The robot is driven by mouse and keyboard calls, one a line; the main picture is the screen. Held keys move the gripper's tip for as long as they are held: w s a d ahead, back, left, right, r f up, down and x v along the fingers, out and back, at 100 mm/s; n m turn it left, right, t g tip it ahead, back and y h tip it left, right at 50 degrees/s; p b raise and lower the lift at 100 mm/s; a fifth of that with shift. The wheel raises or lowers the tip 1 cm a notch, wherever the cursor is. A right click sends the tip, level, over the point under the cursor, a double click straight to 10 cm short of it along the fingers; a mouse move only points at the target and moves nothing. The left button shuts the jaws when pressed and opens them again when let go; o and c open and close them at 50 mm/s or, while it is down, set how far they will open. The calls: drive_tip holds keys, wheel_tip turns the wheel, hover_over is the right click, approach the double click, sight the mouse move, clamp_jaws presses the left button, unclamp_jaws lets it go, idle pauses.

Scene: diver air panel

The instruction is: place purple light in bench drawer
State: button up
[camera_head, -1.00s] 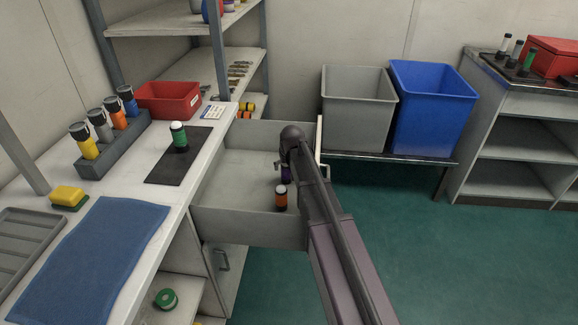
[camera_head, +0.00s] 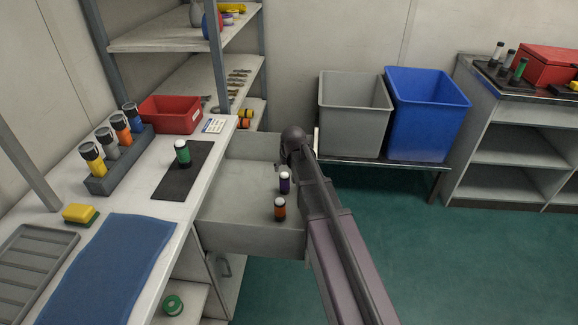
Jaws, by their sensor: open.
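The purple light (camera_head: 284,183) stands upright inside the open bench drawer (camera_head: 235,214), toward its right side. It has a white top and a dark body.
A green light (camera_head: 182,153) stands on a dark mat on the bench. A rack (camera_head: 118,160) holds yellow, grey, orange and blue lights. A red bin (camera_head: 170,114) sits behind. Grey (camera_head: 353,112) and blue (camera_head: 428,112) bins stand right of the drawer. The drawer's left part is clear.

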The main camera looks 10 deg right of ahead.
drive_tip(key=shift+p+v, duration=0.75)
drive_tip(key=shift+v, duration=0.35)
drive_tip(key=shift+r, duration=0.15)
